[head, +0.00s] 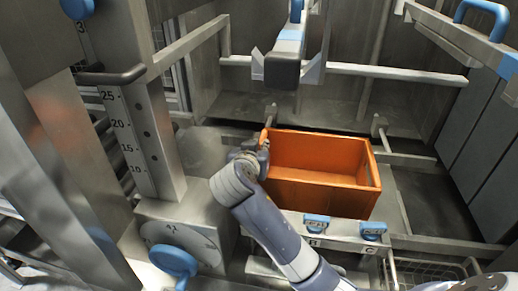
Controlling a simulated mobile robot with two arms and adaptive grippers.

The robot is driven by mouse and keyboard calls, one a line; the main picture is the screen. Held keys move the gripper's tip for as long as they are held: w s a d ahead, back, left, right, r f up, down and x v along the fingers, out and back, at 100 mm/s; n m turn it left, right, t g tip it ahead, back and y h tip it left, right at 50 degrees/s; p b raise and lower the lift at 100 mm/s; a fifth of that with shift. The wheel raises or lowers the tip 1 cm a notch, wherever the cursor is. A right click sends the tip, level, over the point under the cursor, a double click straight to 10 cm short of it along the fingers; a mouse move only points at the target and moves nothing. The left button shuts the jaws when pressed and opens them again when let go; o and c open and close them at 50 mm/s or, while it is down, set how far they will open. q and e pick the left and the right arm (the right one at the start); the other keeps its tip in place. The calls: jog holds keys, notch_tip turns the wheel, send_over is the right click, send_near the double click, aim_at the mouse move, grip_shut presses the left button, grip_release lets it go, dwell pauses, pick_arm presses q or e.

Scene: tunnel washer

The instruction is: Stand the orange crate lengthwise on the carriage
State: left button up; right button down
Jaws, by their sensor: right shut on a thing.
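The orange crate (318,191) is upright, open side up, near the middle of the head view, with its long side running left to right. It looks empty. My right arm comes in from the bottom, and my right gripper (264,146) is shut on the crate's left end wall near the rim. The fingertips are partly hidden by the wrist. The carriage cannot be clearly told apart under the crate; metal rails and pegs show around it. My left gripper is not in view.
A metal post with a number scale (124,130) stands at left, above a dial with a blue knob (173,260). Blue latches (372,230) sit in front of the crate. A dark-ended arm (283,68) hangs behind it. A wire basket (430,272) is at lower right.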

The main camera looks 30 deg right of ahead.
jog(key=shift+f, duration=0.3)
jog(key=c, duration=1.6)
grip_release()
jog(key=shift+r, duration=0.2)
jog(key=shift+s+a+r+p, duration=0.8)
jog(key=shift+s+r+p, duration=0.2)
jog(key=shift+r+p, duration=0.2)
jog(key=p+v, duration=0.3)
jog(key=v, duration=0.6)
jog(key=shift+f, duration=0.25)
